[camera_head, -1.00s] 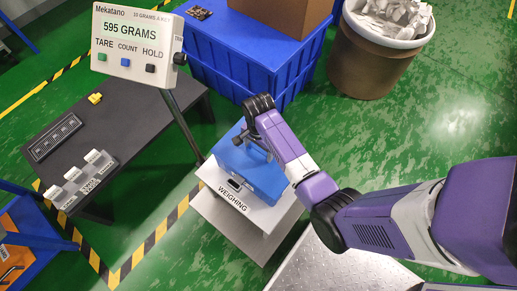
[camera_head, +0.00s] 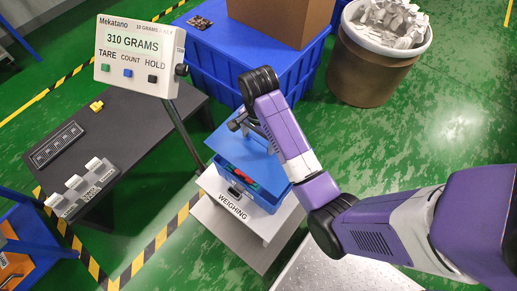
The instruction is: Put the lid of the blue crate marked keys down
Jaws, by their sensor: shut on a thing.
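A small blue crate (camera_head: 255,197) stands on the platform marked WEIGHING (camera_head: 232,205), below my arm. No "keys" marking can be read on it. Its blue lid (camera_head: 223,143) is raised off the near part and tilted up towards the back, so red and dark things (camera_head: 242,176) show inside. My gripper (camera_head: 240,126) is shut on the lid at its upper part. My wrist and forearm hide the lid's right side and part of the crate. I cannot tell whether the lid still touches the crate at the back.
The scale display (camera_head: 139,42) reads 310 GRAMS. A large blue bin (camera_head: 215,75) bearing a cardboard box (camera_head: 283,25) stands behind. A brown drum (camera_head: 362,75) of pale pieces is at the upper right. A dark table (camera_head: 110,115) is at left. Green floor is open at right.

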